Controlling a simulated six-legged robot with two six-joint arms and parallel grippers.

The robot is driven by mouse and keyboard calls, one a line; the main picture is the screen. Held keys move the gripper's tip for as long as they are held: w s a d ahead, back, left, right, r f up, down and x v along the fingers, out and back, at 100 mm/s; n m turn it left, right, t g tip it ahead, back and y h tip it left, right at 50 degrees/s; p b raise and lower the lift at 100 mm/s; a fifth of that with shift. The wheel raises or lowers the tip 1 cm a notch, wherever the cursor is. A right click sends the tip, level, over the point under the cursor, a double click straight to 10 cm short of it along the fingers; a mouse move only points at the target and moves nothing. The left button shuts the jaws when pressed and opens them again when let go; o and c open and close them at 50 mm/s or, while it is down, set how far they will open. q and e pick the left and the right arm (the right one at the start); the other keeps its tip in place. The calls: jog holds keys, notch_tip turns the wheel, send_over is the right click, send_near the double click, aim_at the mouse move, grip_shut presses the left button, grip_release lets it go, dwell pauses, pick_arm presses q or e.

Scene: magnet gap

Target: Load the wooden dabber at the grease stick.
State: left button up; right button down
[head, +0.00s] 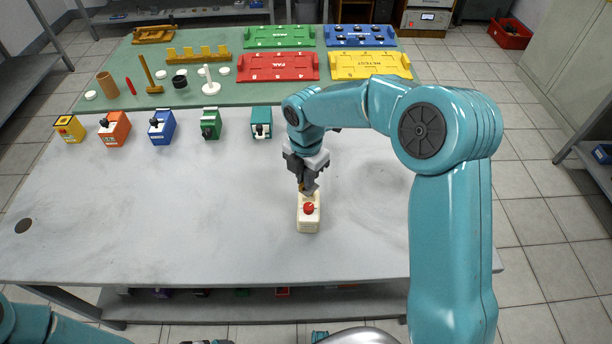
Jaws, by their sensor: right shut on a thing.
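The likely wooden dabber (148,72) is a thin tan stick with a wider foot, at the left of the green mat. The likely grease stick (130,87) is a small red stick just left of it. My right gripper (307,188) is far from both, low over the front middle of the table. It is shut at the back end of a cream block (309,224) with a red knob, which seems to be what it holds. A small brownish part shows by the fingertips; the grip itself is mostly hidden. My left gripper is out of view.
The green mat (255,95) also carries a tan cylinder (107,86), a white stand (210,82) and red (278,67), yellow, green and blue trays. The table's front left is clear.

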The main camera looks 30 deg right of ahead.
jog(key=shift+f+b, duration=0.3)
jog(key=shift+f, duration=0.25)
dwell(0.4)
dwell(1.0)
notch_tip(320, 180, up, 7)
jog(key=p, duration=0.6)
jog(key=shift+r, duration=0.1)
dwell(0.8)
